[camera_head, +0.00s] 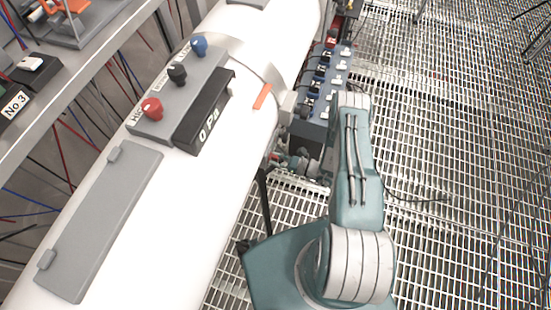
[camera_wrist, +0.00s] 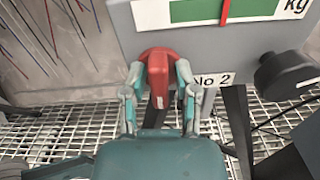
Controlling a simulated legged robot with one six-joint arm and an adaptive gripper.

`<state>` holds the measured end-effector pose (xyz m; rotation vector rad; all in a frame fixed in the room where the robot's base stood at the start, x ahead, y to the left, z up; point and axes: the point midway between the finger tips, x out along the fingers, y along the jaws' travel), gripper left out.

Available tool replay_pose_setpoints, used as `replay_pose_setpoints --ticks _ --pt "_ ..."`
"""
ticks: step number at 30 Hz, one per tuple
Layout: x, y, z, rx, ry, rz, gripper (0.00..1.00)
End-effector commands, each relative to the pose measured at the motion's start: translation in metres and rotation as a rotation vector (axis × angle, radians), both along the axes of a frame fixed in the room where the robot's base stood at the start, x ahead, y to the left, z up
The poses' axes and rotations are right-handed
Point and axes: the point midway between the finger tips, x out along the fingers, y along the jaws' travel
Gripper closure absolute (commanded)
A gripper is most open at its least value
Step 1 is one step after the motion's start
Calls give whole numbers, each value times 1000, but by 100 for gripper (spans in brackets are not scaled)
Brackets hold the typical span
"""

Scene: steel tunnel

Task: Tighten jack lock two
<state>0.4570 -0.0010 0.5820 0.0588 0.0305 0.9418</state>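A red lock handle (camera_wrist: 158,72) with a rounded top and a narrow lever hanging down shows in the wrist view. It is on a grey panel beside a "No 2" label (camera_wrist: 211,80). My gripper (camera_wrist: 160,77) is right at it, with one finger on the left and one on the right of the handle. The fingertips appear level with its wide top, with gaps beside the narrow lower part. Whether they press on it, I cannot tell. In the head view my arm reaches away over the grating; the gripper and the handle cannot be made out there.
A black knob (camera_wrist: 286,75) sticks out to the right of the handle. A green and white kg gauge (camera_wrist: 222,10) is above. A white cylinder (camera_head: 190,190) with a control box lies left of my arm. Steel grating (camera_head: 450,150) is open on the right.

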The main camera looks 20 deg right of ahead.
Motion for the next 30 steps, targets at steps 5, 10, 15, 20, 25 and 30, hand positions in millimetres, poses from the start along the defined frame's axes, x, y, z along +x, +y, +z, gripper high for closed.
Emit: replay_pose_setpoints --ticks 5,10,15,20,25,30 --pt "0 0 0 0 0 0 100" --pt "0 0 0 -11 -15 -1 100" --pt "0 0 0 -39 -53 -1 100" --pt "1 0 0 -40 -53 -1 100" --pt "0 0 0 -38 -53 -1 44" --pt "0 0 0 -38 -52 0 44"
